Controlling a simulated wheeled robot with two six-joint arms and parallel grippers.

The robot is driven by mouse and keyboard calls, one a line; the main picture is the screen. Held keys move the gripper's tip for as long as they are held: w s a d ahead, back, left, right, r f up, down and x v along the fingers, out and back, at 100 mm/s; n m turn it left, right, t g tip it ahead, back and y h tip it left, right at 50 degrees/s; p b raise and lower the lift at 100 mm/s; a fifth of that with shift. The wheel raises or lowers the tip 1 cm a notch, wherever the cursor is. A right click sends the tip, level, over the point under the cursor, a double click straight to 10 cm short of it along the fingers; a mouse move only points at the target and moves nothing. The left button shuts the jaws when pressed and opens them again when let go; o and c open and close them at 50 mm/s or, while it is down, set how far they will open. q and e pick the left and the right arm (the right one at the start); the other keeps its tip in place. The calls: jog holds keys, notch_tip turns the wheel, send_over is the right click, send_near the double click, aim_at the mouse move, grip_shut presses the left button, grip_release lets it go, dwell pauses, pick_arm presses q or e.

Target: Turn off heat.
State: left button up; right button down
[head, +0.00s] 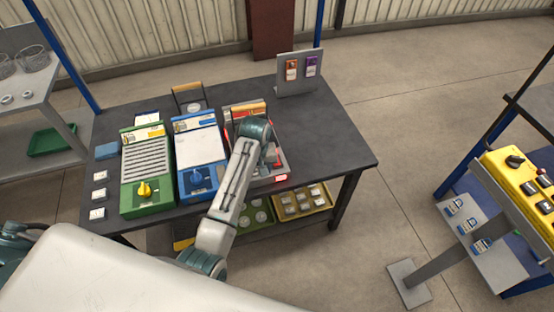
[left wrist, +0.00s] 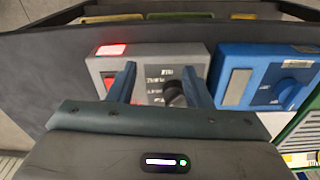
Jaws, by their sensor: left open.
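A grey furnace unit (left wrist: 150,67) with a lit red lamp (left wrist: 110,50) and a black knob (left wrist: 174,94) fills the middle of the left wrist view. My left gripper (left wrist: 161,84) is open over its front panel. The knob lies between the fingers, closer to the right one, which partly covers it; I cannot tell whether they touch. In the head view the left arm's wrist (head: 255,132) covers much of the furnace unit, whose red glowing side (head: 228,133) and lit front lamp (head: 282,178) show. The right gripper is not in view.
A blue unit (head: 200,145) with a blue knob stands left of the furnace, then a green unit (head: 147,165) with a yellow knob. All sit on a dark table (head: 340,150). A stand (head: 298,75) with two tags is at the back; the table's right end is clear.

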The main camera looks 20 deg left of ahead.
pick_arm(q)
jog(key=w+d+r+n, duration=0.1)
jog(key=w+d+r, duration=0.3)
jog(key=w+r, duration=0.35)
jog(key=shift+g, duration=0.4)
notch_tip(320, 180, down, 9)
jog(key=shift+a+f+p, duration=0.15)
jog(key=shift+p, duration=0.8)
jog(key=shift+f, duration=0.75)
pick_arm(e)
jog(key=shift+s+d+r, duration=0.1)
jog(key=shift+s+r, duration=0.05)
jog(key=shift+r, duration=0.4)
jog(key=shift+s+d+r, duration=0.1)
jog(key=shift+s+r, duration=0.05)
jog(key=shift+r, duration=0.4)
